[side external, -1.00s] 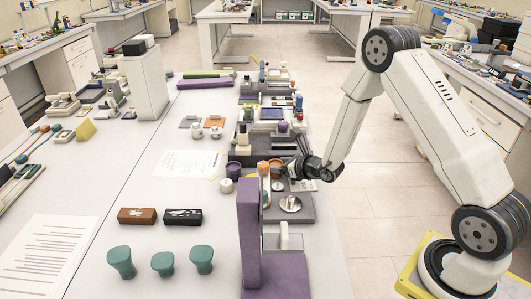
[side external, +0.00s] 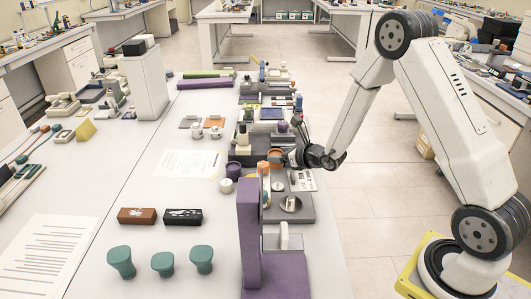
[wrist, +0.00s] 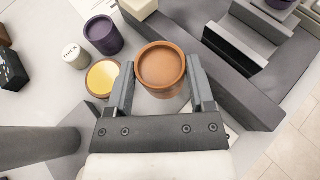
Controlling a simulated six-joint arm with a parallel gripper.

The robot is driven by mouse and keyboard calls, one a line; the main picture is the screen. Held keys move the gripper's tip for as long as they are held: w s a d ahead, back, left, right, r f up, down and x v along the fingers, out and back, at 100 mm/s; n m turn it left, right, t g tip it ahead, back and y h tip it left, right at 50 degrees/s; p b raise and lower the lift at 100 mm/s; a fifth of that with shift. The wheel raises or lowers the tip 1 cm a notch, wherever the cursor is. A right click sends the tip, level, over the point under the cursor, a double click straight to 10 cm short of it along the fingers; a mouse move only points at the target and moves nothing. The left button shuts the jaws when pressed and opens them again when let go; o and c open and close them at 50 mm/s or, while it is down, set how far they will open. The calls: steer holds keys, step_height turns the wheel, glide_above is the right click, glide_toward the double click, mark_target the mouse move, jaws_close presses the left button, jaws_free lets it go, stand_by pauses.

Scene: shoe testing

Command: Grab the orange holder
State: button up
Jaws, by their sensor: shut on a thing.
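The orange holder (wrist: 160,68) is a round cup-like piece with a raised rim. In the wrist view it sits between the two fingers of my gripper (wrist: 161,90), which is shut on its sides. In the side external view the orange holder (side external: 276,156) shows at the tip of my gripper (side external: 284,157), above the grey platform's near area. The exact gap beneath it is hard to tell.
A purple cup (wrist: 103,34), a small whitish cylinder (wrist: 75,55) and a round yellow-topped piece (wrist: 103,77) stand close by on the left in the wrist view. A grey platform (wrist: 215,85) lies to the right. A tall purple stand (side external: 249,225) rises nearby in the side external view.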

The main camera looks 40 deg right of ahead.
steer(key=shift+r, duration=3.15)
